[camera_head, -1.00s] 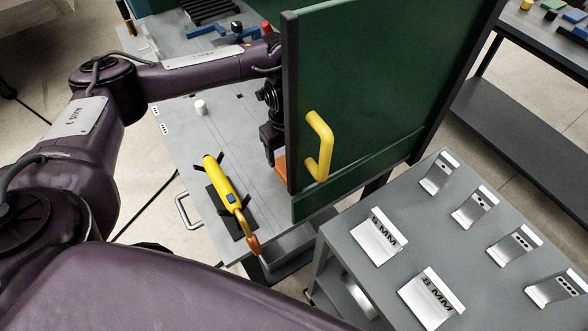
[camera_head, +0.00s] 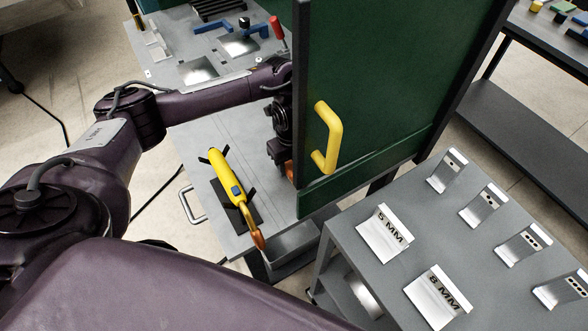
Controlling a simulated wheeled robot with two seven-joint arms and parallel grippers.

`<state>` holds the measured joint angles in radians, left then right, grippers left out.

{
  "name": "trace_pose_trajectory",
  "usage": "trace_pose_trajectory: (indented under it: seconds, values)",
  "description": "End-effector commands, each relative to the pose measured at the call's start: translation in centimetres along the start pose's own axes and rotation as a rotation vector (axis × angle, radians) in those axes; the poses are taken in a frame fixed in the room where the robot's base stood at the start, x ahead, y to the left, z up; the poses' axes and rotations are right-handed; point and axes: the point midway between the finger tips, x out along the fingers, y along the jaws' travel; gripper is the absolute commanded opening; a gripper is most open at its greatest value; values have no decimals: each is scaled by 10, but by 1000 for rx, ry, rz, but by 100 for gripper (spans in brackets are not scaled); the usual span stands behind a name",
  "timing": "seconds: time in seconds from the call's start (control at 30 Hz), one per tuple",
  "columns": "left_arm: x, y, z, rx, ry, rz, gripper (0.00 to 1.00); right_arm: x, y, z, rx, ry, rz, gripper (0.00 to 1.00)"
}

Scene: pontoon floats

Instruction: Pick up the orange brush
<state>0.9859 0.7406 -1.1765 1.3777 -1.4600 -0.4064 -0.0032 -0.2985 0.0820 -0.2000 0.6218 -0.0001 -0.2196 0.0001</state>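A small orange piece (camera_head: 290,171), probably part of the orange brush, shows at the left edge of the green panel. The panel hides the rest, so its full shape cannot be told. My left gripper (camera_head: 280,158) points down over the grey table, right beside this orange piece. The panel partly hides its fingers, so I cannot tell whether they are open or closed on it. My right gripper is not in view.
The green panel (camera_head: 400,80) with a yellow handle (camera_head: 326,138) stands close to my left gripper. A yellow torch-like tool (camera_head: 228,178) lies on the grey table (camera_head: 190,143). A grey cart (camera_head: 395,180) with metal brackets stands at right.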

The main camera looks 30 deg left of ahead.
Motion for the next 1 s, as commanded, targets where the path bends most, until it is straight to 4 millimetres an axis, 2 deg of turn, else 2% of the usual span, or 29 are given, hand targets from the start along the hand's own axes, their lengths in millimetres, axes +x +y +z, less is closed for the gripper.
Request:
trace_pose_trajectory:
  seconds: [0.03,0.2,0.43,0.57,0.77,1.0]
  values:
    - [0,0,0,0,0,0,37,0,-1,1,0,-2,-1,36]
    - [0,0,0,-1,0,0,18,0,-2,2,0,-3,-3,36]
    - [-1,0,0,0,0,-1,18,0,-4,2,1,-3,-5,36]
    - [-9,-1,1,-1,-1,-2,18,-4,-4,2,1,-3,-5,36]
    - [-42,-1,2,1,-5,-5,18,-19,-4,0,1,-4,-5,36]
    - [-105,-2,2,2,-6,-6,18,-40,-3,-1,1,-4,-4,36]
